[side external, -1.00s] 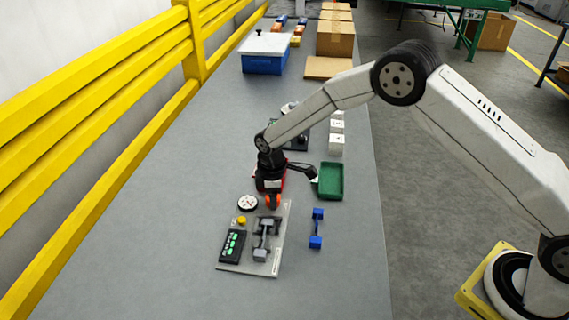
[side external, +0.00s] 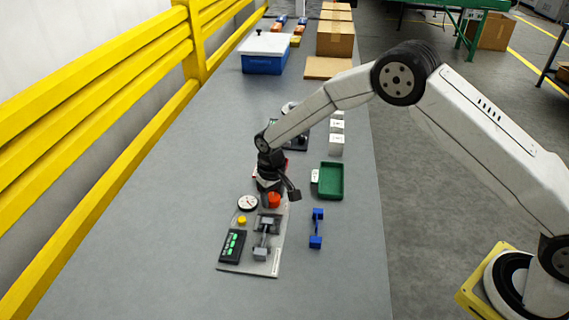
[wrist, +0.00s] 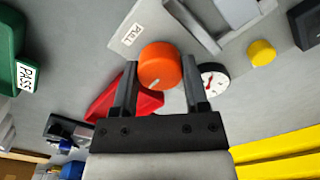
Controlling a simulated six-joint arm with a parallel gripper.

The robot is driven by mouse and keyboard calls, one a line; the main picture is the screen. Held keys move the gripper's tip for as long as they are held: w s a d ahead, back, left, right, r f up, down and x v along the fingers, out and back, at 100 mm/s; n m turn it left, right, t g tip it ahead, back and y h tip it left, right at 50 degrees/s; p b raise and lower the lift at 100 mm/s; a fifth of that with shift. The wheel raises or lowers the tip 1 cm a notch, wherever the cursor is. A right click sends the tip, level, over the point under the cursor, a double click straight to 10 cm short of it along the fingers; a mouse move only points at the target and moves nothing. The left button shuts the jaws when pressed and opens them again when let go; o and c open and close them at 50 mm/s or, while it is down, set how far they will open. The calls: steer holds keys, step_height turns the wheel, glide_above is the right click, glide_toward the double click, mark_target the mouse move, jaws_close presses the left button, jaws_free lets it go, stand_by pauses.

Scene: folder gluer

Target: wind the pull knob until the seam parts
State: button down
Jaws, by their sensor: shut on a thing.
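The orange round pull knob (wrist: 159,66) stands at the plate marked PULL (wrist: 123,48). My gripper (wrist: 160,75) is shut on it, with one finger on each side. A light line marks the knob's face. In the side external view the knob (side external: 273,200) shows just below my gripper (side external: 270,193), at the far end of the light base plate (side external: 230,268). Grey clamps with a grey piece (side external: 263,240) lie along the plate; I cannot make out a seam there. A white round dial (side external: 247,203) is beside the knob and also shows in the wrist view (wrist: 211,72).
A yellow button (side external: 242,220) and a dark panel with green marks (side external: 232,246) are left of the clamps. A blue dumbbell-shaped piece (side external: 317,228) lies right of the plate. A green tray (side external: 330,194) labelled PASS and a red tray (wrist: 110,99) are near my gripper.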

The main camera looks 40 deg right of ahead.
mark_target(273, 197)
steer(key=m, duration=1.2)
steer(key=shift+m, duration=0.4)
steer(key=shift+c, duration=0.5)
jaws_free()
steer(key=shift+r, duration=0.1)
steer(key=shift+r, duration=3.85)
